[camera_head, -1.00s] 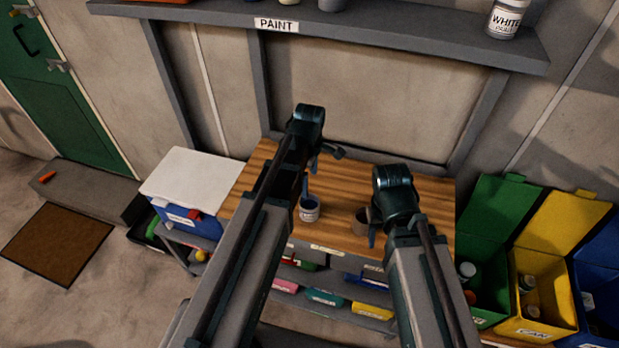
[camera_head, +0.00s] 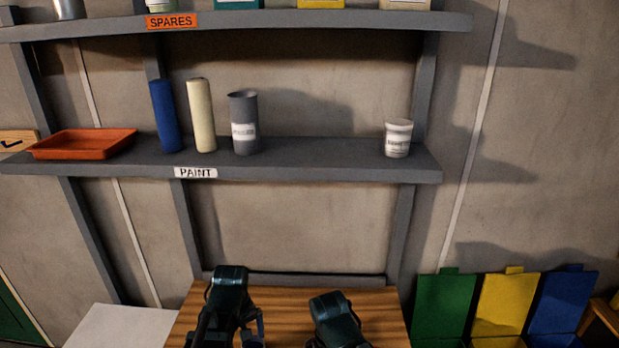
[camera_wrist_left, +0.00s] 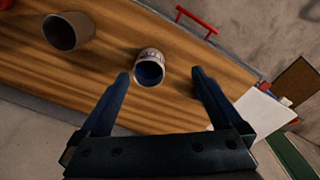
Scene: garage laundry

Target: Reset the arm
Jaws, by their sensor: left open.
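In the left wrist view my left gripper (camera_wrist_left: 162,76) is open and empty. Its two fingers are spread wide, with a small pale can (camera_wrist_left: 150,68) with blue inside showing between and beyond the fingertips. In the head view my left arm (camera_head: 229,290) reaches up over the wooden worktop (camera_head: 285,308) at the bottom edge. My right arm (camera_head: 335,318) shows just to its right, and its gripper is below the picture's edge.
A brown cup (camera_wrist_left: 68,32) stands on the worktop. Above, the PAINT shelf (camera_head: 310,168) holds an orange tray (camera_head: 83,144), blue and cream rollers, a grey can (camera_head: 243,122) and a white can (camera_head: 397,138). Green, yellow and blue bins (camera_head: 504,300) stand at right.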

